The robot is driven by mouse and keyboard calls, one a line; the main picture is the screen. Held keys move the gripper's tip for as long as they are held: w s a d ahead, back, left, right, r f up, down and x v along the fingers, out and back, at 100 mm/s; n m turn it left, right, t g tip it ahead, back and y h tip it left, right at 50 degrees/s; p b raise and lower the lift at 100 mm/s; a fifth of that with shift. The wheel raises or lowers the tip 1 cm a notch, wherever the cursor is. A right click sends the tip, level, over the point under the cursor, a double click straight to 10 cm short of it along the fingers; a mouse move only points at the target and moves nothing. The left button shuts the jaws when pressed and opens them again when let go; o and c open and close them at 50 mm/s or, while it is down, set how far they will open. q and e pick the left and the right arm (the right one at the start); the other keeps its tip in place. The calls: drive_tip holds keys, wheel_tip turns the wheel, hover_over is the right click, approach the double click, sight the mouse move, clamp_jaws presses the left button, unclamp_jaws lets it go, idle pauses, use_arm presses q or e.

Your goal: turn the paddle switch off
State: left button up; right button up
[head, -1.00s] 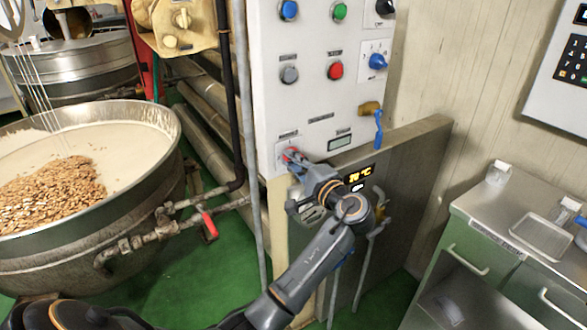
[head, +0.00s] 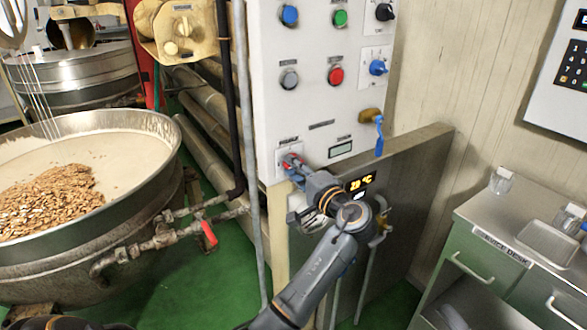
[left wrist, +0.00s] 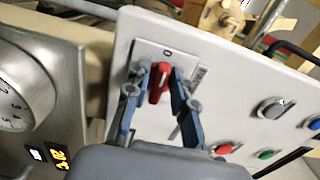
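The control panel (head: 318,110) carries a red switch handle (head: 291,161) at its lower left, which I take for the paddle switch; its label is too small to read. In the left wrist view the red handle (left wrist: 160,82) stands out from a white plate marked "0" above it. My left gripper (head: 296,168) is at this switch. In the wrist view the fingers of my left gripper (left wrist: 159,72) straddle the handle, one on each side, with a narrow gap showing. The handle's base is partly hidden in the head view. My right gripper is not in view.
Blue (head: 289,15), green (head: 340,18), grey (head: 289,79) and red (head: 336,75) controls sit higher on the panel. A blue-handled valve (head: 378,135) is to its right. A kettle (head: 90,240) stands left, a service desk (head: 500,225) right. A vertical pipe (head: 252,150) runs close beside the panel.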

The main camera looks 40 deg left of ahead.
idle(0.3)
use_arm(q)
drive_tip(key=v, duration=1.2)
